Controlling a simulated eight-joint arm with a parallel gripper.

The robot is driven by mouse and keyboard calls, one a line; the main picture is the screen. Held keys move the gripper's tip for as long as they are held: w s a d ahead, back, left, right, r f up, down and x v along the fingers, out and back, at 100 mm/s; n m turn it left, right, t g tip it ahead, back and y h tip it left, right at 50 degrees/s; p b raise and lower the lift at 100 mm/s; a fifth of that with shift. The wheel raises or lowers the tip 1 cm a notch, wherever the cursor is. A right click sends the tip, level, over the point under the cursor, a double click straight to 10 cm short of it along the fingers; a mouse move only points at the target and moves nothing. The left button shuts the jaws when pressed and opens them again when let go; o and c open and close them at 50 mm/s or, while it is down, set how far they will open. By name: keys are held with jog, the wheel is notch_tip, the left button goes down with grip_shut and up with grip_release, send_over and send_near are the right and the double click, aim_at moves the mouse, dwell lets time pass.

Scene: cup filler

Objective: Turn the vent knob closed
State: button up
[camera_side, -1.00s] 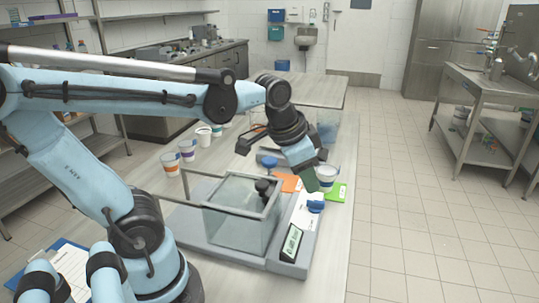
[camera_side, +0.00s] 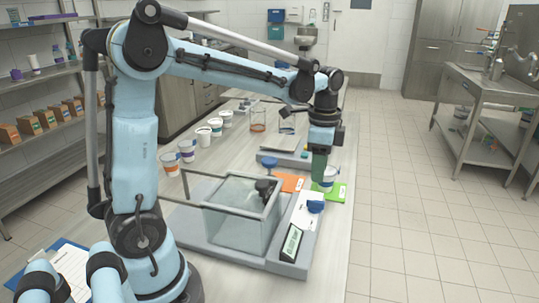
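A clear tank (camera_side: 236,226) stands on a grey base (camera_side: 194,228), with a black knob-like fitting (camera_side: 266,187) at its back right corner. A blue knob (camera_side: 316,207) sits on the base's right side, and another blue round part (camera_side: 269,162) stands behind the tank. I cannot tell for sure which is the vent knob. My gripper (camera_side: 319,177) points straight down with green fingers, behind and right of the tank. It is apart from the black fitting and the front blue knob.
A small dark display (camera_side: 291,243) stands at the base's front right. Several cups (camera_side: 187,151) line the table's left. A clear container (camera_side: 258,117) stands farther back.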

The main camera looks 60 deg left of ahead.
aim_at(316, 201)
notch_tip(316, 201, down, 9)
jog(key=shift+r, duration=0.1)
dwell(0.3)
grip_shut()
